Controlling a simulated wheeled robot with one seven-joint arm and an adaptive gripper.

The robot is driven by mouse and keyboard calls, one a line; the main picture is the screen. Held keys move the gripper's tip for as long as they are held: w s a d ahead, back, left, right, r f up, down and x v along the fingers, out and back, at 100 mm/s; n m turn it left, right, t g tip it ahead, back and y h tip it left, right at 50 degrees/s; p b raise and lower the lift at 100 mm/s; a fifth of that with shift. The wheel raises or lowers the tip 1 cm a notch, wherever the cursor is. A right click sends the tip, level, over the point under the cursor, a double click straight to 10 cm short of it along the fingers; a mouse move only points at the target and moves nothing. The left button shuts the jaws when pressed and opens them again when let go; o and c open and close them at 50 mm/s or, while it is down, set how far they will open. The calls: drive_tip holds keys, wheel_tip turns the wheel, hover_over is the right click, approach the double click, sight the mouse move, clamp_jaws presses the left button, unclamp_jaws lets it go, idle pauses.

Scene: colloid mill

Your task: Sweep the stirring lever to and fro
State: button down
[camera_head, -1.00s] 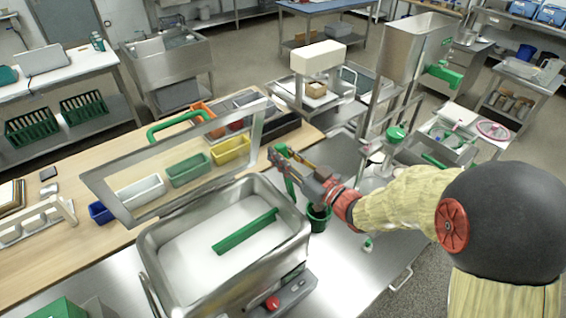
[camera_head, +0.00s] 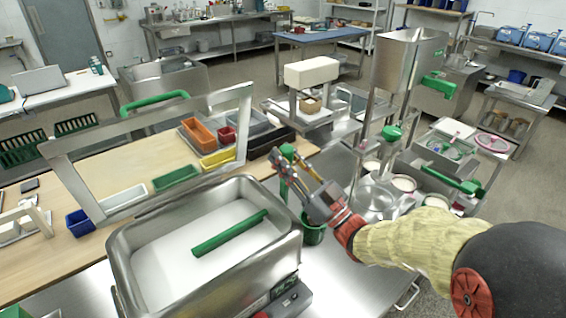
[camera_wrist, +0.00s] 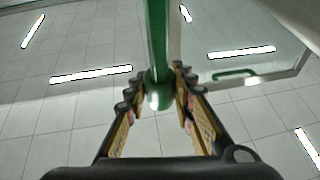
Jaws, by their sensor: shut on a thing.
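A steel vat (camera_head: 120,262) of white contents stands at the lower left in the head view, with a green bar (camera_head: 230,233) lying across the white surface. My gripper (camera_head: 281,160) is at the vat's back right corner, shut on a green lever (camera_head: 289,151). In the wrist view the lever (camera_wrist: 157,45) shows as an upright green rod with a rounded end between my fingertips (camera_wrist: 157,88). My fingers hide part of the lever in the head view, and its link to the bar cannot be made out.
A raised clear lid (camera_head: 62,178) with a green handle (camera_head: 155,102) stands behind the vat. A green cup (camera_head: 313,233) is close below my gripper. Coloured bins, such as a yellow one (camera_head: 217,160), lie behind. A steel hopper (camera_head: 402,62) rises at the right.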

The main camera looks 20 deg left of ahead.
idle(0.4)
drive_tip(key=c, duration=1.5)
unclamp_jaws()
drive_tip(key=shift+d, duration=0.1)
drive_tip(key=v, duration=1.2)
drive_tip(key=shift+f, duration=0.15)
